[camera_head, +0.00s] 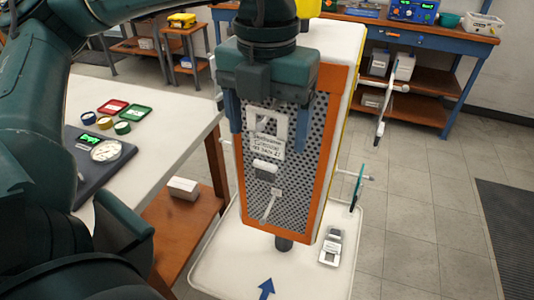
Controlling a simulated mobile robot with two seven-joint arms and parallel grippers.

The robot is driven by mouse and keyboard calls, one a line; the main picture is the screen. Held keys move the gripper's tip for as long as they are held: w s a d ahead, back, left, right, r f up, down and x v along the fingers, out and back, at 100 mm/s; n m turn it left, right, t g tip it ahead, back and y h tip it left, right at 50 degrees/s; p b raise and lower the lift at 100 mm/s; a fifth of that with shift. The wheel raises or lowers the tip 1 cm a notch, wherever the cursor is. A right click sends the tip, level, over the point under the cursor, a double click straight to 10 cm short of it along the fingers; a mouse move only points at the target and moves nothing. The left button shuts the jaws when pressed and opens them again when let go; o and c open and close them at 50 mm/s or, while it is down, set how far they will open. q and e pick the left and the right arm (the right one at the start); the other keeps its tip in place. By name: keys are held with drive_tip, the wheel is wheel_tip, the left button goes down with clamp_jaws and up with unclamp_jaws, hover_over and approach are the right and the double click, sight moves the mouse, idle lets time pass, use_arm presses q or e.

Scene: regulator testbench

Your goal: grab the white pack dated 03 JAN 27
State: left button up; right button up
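A white pack (268,144) with a printed label hangs on the perforated panel of an orange-framed stand, in the middle of the head view. The last line of its print seems to be a date ending in JAN 27, but it is too small to read surely. My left gripper (268,121) is in front of the panel, pointing down. Its two blue fingers are wide apart, one on each side of the pack's upper part, with visible gaps. Whether the fingertips are level with the pack in depth is unclear. My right gripper is not in view.
Below the pack, a peg (268,208) sticks out of the panel. Another small white pack (331,246) lies on the stand's white base (235,277). More arms with hanging items are on the stand's right side. A white table (165,125) with a scale stands left.

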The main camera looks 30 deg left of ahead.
use_arm(q)
drive_tip(key=c, duration=1.2)
drive_tip(key=shift+c, duration=0.2)
